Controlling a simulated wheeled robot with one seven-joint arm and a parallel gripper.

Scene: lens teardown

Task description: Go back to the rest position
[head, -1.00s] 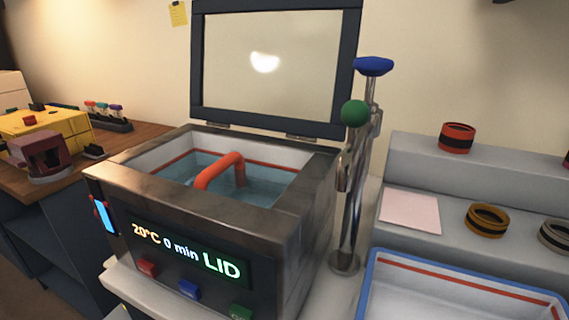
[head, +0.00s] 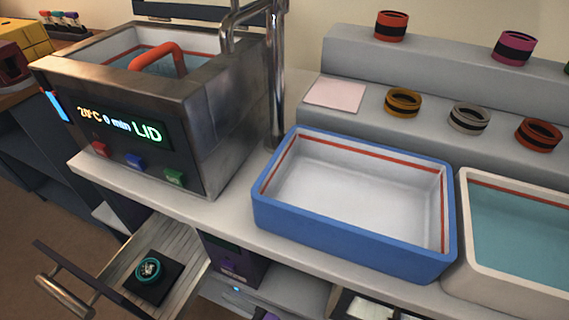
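My gripper and arm do not show in the head view. The metal bath (head: 235,110) stands at the upper left with its lid up. An orange-red handle (head: 160,57) arches above the water inside it. Its front display (head: 122,124) reads 20°C, 0 min, LID, with red, blue and green buttons below. What my gripper holds, if anything, is hidden from this view.
A blue tray (head: 345,240) with a white inside looks empty. A cream tray (head: 510,290) at right holds teal liquid. Several coloured rings stand on the grey steps (head: 345,50). An open drawer (head: 110,290) juts out low at left, holding a teal ring (head: 148,270).

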